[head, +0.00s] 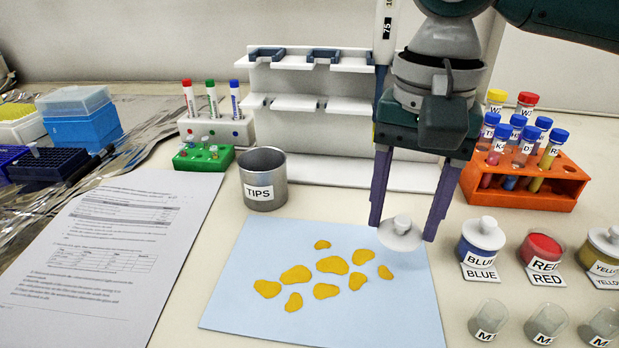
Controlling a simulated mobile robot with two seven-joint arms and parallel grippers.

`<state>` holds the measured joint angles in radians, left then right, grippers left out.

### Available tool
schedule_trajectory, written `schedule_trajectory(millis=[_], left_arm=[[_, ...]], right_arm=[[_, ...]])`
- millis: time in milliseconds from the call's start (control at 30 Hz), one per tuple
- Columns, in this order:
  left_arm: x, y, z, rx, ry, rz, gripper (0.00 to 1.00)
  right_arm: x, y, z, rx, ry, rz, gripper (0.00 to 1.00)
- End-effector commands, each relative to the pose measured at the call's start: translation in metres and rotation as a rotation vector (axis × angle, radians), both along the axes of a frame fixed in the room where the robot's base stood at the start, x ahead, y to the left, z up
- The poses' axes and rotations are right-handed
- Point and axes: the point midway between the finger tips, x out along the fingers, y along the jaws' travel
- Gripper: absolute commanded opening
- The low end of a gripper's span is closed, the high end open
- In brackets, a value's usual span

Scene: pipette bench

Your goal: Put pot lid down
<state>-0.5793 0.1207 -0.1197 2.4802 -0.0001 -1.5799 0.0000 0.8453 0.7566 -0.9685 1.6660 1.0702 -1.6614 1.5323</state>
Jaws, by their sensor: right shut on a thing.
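My right gripper (403,226) comes down from the top right. It is shut on the white pot lid (396,240), a round disc with a knob, with one finger on either side. The lid shows over the upper right part of the light blue sheet (235,308); I cannot tell whether it touches the sheet. The red pot (541,247) stands open at the right, its red content showing. The blue pot (476,251) and the yellow pot (603,254) have white lids on. My left gripper is not in view.
Yellow blobs (296,274) are on the blue sheet. A white rack (300,134) stands behind, and an orange tube rack (560,190) is at the right. Small clear cups (546,321) stand at the front right.

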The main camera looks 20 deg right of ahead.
Motion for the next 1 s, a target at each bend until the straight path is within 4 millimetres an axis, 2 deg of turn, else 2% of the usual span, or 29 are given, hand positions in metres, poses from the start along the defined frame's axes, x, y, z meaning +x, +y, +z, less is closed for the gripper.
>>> schedule_trajectory(millis=[200,300,667,700,933,1000], left_arm=[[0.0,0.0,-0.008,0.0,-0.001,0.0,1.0],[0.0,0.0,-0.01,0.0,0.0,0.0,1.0],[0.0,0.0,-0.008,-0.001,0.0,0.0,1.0],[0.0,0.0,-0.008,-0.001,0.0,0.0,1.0],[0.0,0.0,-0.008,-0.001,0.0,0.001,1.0],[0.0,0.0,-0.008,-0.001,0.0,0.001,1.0]], right_arm=[[0.0,0.0,-0.034,0.001,0.002,-0.001,0.08],[-0.001,0.0,-0.043,0.0,0.001,0.0,0.08],[-0.001,0.0,-0.045,0.0,0.001,0.0,0.08],[-0.001,0.0,-0.046,0.0,0.001,0.0,0.6],[0.0,0.0,-0.046,0.0,0.0,0.0,0.86],[0.0,0.0,-0.046,0.0,0.0,0.0,0.89]])
